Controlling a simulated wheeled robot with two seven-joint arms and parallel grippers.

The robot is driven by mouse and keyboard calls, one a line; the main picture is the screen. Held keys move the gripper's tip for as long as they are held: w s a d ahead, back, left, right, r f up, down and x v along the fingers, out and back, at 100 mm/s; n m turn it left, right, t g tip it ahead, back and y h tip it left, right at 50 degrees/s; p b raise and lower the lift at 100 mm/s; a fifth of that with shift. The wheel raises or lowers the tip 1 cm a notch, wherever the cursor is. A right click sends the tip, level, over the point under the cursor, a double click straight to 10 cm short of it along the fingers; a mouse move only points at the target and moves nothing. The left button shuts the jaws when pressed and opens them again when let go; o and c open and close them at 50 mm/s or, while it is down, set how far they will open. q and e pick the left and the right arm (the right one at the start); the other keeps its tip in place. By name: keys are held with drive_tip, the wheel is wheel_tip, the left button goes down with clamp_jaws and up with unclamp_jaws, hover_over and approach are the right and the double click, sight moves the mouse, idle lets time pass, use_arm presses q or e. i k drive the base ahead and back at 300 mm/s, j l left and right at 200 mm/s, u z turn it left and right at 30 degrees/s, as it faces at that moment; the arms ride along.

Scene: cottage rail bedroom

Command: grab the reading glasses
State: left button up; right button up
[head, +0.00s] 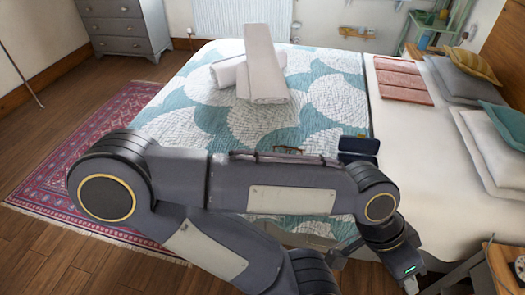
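A small thin brown object (288,150) lies on the patterned quilt, just above my arm's link. It may be the reading glasses, but it is too small and partly covered to be sure. My arm, which looks like the left one, crosses the bed and hides the quilt behind it. Its wrist bends down at the lower right, over the bed's near side. The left gripper (410,285) is cut by the bottom edge, so its fingers do not show clearly. It is well right of and nearer than the brown object. My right gripper does not show.
A dark blue case-like object (358,146) lies on the bed right of the brown object. Rolled white towels (262,70) are stacked further back. Folded pink cloth (402,80) and pillows (488,150) lie at right. A wooden stand (505,268) is at lower right.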

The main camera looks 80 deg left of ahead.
sight(281, 149)
drive_tip(key=u, duration=2.65)
drive_tip(key=i+l+u, duration=0.1)
drive_tip(key=i+u, duration=0.4)
drive_tip(key=i+l+u, duration=0.25)
drive_tip(key=u, duration=0.2)
drive_tip(key=i+l+u, duration=0.35)
drive_tip(key=u, duration=0.15)
